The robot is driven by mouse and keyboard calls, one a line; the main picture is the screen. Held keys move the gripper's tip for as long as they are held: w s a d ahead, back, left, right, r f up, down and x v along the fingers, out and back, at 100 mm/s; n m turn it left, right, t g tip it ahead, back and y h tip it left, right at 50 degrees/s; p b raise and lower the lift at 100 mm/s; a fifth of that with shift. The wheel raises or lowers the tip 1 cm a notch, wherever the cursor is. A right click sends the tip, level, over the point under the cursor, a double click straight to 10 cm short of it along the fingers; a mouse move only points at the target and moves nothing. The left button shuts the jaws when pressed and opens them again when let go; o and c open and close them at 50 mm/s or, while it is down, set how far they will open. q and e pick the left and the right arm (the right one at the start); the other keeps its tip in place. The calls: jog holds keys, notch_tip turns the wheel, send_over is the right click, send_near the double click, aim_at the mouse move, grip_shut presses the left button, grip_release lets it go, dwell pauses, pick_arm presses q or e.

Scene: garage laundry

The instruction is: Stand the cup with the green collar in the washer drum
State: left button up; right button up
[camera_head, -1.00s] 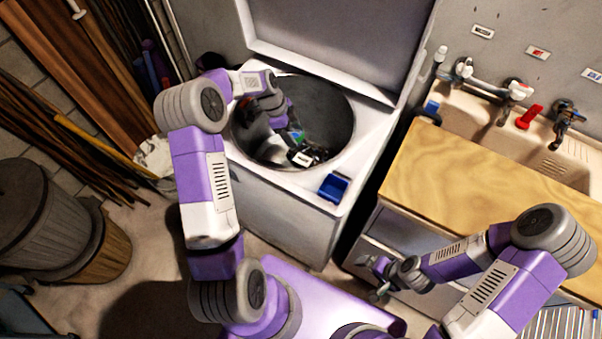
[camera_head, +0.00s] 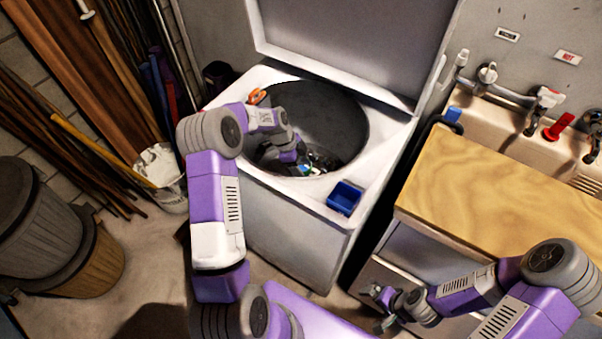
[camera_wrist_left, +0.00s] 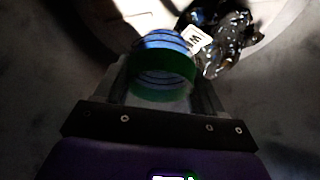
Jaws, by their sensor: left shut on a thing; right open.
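The cup with the green collar (camera_wrist_left: 163,72) shows in the left wrist view between my left gripper's fingers (camera_wrist_left: 165,85). The fingers are shut on it. The cup has blue stripes beyond the green band. In the head view my left gripper (camera_head: 302,163) reaches down inside the washer drum (camera_head: 335,115); the arm hides much of the cup there. I cannot tell whether the cup touches the drum floor. My right gripper (camera_head: 380,310) is open and empty, low in front of the cabinet.
A dark spotted cloth (camera_wrist_left: 230,45) and a white tag (camera_wrist_left: 196,38) lie in the drum close beyond the cup. A blue tray (camera_head: 343,198) sits on the washer's front right corner. An orange object (camera_head: 257,96) lies on the left rim. The raised lid (camera_head: 350,45) stands behind.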

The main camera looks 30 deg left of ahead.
pick_arm(q)
notch_tip(320, 180, down, 4)
jog(key=shift+r+b, duration=0.1)
jog(key=shift+b, duration=0.35)
jog(key=shift+r, duration=0.1)
jog(key=shift+f+b, duration=0.3)
jog(key=shift+f, duration=0.1)
jog(key=o, duration=1)
jog(key=shift+r, duration=0.1)
jog(key=shift+r, duration=0.1)
